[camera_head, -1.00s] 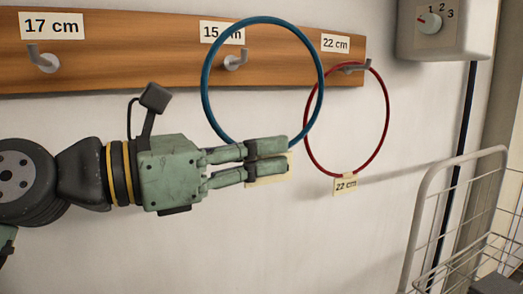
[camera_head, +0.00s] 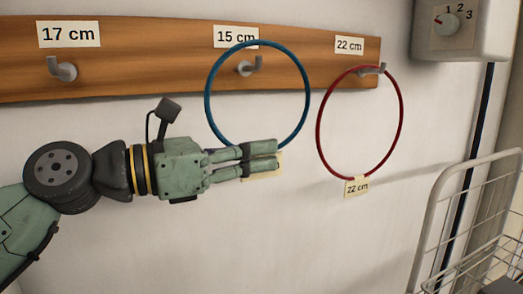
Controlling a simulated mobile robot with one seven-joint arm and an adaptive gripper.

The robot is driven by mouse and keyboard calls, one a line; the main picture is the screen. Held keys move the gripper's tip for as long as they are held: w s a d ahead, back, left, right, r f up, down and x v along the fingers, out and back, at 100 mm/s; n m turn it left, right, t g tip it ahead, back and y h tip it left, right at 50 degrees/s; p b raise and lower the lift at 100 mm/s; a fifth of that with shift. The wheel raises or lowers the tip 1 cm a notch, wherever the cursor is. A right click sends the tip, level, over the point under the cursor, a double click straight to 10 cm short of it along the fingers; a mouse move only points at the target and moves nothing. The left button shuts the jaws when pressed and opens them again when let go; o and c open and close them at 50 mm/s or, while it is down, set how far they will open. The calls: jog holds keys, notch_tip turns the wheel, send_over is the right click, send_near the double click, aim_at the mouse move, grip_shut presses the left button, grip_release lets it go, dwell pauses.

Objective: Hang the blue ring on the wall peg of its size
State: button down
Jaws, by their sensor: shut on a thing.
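The blue ring (camera_head: 307,92) stands upright in front of the wooden peg board. My gripper (camera_head: 262,157) is shut on its bottom edge. A pale tag (camera_head: 270,170) at the ring's bottom is mostly hidden behind my fingers, so its size cannot be read. In the picture the ring surrounds the 15 cm peg (camera_head: 250,66) and its top edge crosses the 15 cm label (camera_head: 236,37). I cannot tell whether the peg passes through the ring. The 17 cm peg (camera_head: 62,70) is bare, at the left under its label (camera_head: 69,34).
A red ring (camera_head: 402,110) with a 22 cm tag (camera_head: 357,187) hangs on the 22 cm peg (camera_head: 374,70). A grey control box (camera_head: 460,28) is on the wall at upper right. A wire cart (camera_head: 432,205) stands at lower right. The wall below the board is clear.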

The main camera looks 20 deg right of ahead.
jog(key=shift+w+f+b, duration=0.35)
jog(key=shift+w+f, duration=0.1)
jog(key=shift+w, duration=0.4)
jog(key=shift+w+f+b, duration=0.3)
jog(key=shift+w+f, duration=0.1)
jog(key=shift+w, duration=0.45)
jog(key=c, duration=1.7)
grip_release()
